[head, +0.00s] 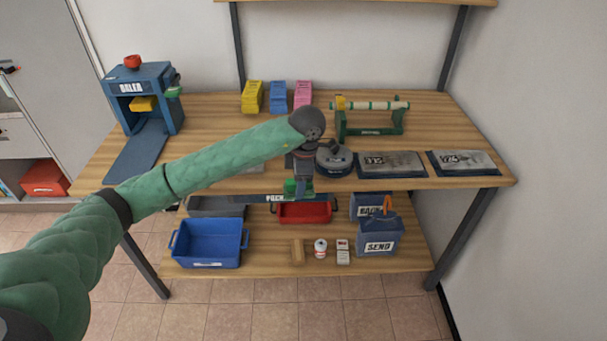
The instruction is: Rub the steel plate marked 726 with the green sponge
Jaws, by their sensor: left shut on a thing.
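My left arm reaches in from the left across the table. Its gripper (301,178) points down near the front edge of the tabletop, shut on the green sponge (296,188), which is partly hidden by the fingers. Two steel plates lie on the right of the tabletop: one near the middle right (390,165) and one at the far right (463,162). Both carry dark number labels too small to read surely, so I cannot tell which is 726. More grey surface shows partly behind my forearm. The sponge is apart from both right-hand plates. My right gripper is out of view.
A round grey object (334,161) stands between my gripper and the plates. A green stand with a roller (370,118) is behind them. Yellow, blue and pink holders (278,97) and a blue press (146,97) stand farther back.

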